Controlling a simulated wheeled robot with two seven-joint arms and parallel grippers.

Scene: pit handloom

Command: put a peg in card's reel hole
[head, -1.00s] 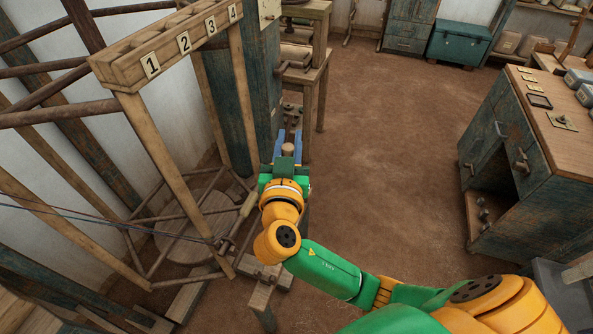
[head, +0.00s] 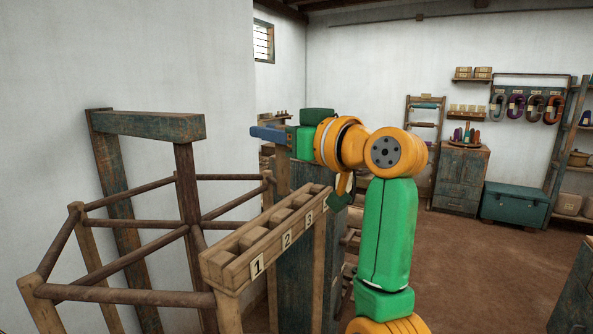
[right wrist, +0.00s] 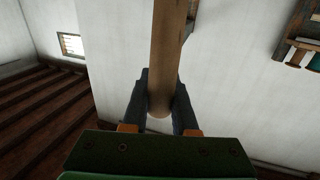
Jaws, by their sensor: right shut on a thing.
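My right gripper (head: 268,134) is raised in the middle of the head view, above and behind the numbered wooden rack, with its blue fingers pointing left. In the right wrist view its two dark fingers (right wrist: 161,90) are shut on a round wooden peg (right wrist: 166,45), which runs up out of the picture. The peg cannot be made out in the head view. The rack (head: 262,240) has open slots and number plates 1, 2 and 3; my arm stands by its far end and the fourth plate is not readable. No card shows clearly. My left gripper is out of view.
A dark wooden reel-like frame (head: 130,297) with crossing bars stands at left, below a weathered teal beam (head: 150,125). A teal chest (head: 514,204) and cabinet (head: 459,178) stand at the back right. The brown floor (head: 470,270) right of my arm is clear.

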